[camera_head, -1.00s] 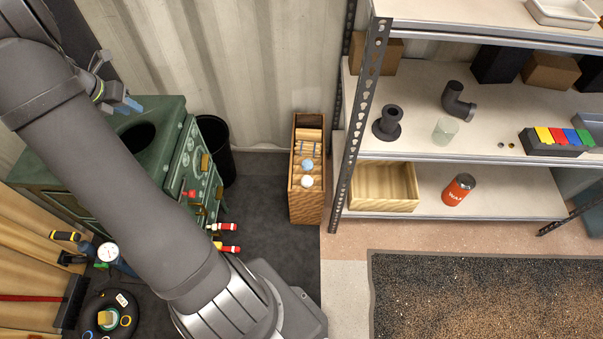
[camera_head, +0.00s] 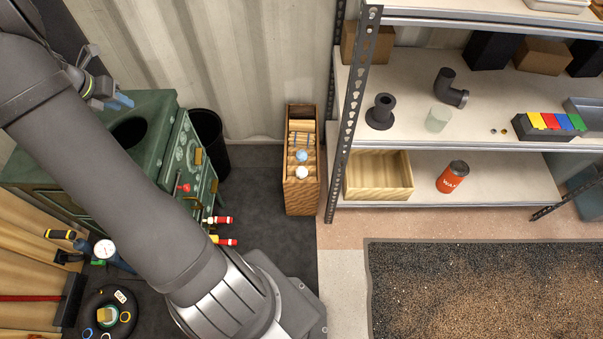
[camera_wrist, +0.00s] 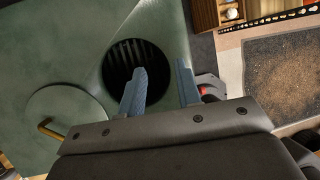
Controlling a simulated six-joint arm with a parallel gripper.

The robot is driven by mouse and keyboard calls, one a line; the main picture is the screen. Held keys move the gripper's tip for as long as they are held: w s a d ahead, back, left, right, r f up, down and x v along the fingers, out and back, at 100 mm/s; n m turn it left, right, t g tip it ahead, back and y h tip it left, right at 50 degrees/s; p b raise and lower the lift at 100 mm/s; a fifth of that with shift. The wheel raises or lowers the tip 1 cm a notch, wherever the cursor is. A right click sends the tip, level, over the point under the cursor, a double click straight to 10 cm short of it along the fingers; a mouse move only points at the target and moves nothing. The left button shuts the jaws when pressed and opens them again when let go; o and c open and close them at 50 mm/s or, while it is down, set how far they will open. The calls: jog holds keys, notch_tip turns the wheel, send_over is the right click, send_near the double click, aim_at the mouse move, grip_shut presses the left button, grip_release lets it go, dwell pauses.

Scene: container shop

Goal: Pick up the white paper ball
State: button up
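A white ball (camera_head: 302,172), which looks like the paper ball, sits in a tall narrow wooden box (camera_head: 301,200) on the floor between the green machine and the shelf. A light blue ball (camera_head: 301,156) sits right behind it in the box. The white ball also shows small at the top right of the wrist view (camera_wrist: 232,14). My gripper (camera_wrist: 160,88) is open and empty, with two blue-grey fingers apart above the green machine's top. In the head view its fingertips (camera_head: 121,101) show at the upper left, well to the left of the box.
The green machine (camera_head: 150,160) with a dark round opening (camera_wrist: 135,60) lies under my gripper. A black bin (camera_head: 210,145) stands between machine and wall. A metal shelf (camera_head: 355,110) rises close at the box's right. A speckled mat (camera_head: 480,290) lies at the lower right.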

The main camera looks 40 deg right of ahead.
jog(key=o, duration=0.8)
jog(key=d+f+m+t, duration=0.1)
jog(key=d+f, duration=0.2)
jog(key=d, duration=0.3)
jog(key=d+f+m+t+y, duration=0.1)
jog(key=d+f, duration=0.2)
jog(key=d, duration=0.4)
jog(key=d+f+m+t, duration=0.1)
jog(key=d+f, duration=0.2)
jog(key=d, duration=0.3)
jog(key=s+d+f, duration=0.8)
jog(key=d+f, duration=0.1)
jog(key=d, duration=0.3)
jog(key=s+d+f+n+g, duration=0.1)
jog(key=s+d+f, duration=0.3)
jog(key=s+f, duration=0.7)
jog(key=s+d+f+n+g, duration=0.1)
jog(key=s+d+f, duration=0.2)
jog(key=s+f, duration=0.7)
send_over(302, 170)
jog(key=s+a, duration=0.1)
jog(key=f, duration=1)
jog(key=shift+s+a+f, duration=0.15)
jog(key=shift+a+f, duration=0.05)
jog(key=shift+x, duration=3.05)
